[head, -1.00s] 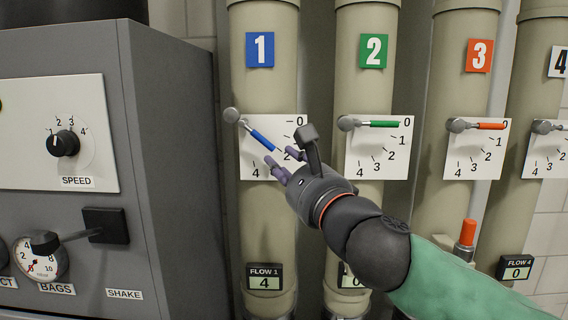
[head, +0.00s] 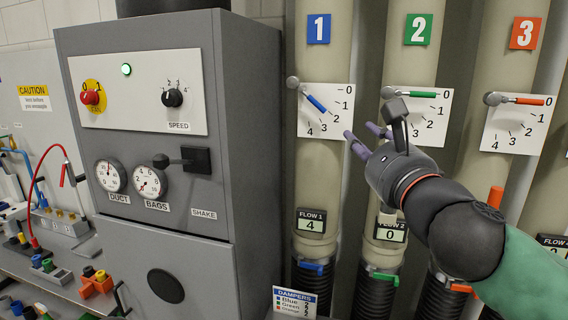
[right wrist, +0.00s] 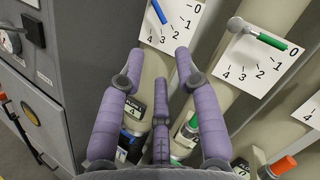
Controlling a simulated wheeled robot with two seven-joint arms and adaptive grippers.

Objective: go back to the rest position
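My right gripper (head: 362,133) reaches in from the right in the head view. Its purple fingers are just right of and below dial plate 1, in front of the gap between pipes 1 and 2. In the right wrist view its fingers (right wrist: 160,58) are spread apart with nothing between them. The blue lever (head: 316,103) on pipe 1 slants down to the right, apart from the fingers. The flow 1 display (head: 311,225) reads 4. My left gripper is not in view.
The green lever (head: 423,95) and orange lever (head: 529,101) lie level at 0. A grey control cabinet (head: 225,80) stands left of the pipes. A bench with cables and coloured blocks (head: 97,282) is at the far left. The flow 2 display (head: 391,233) reads 0.

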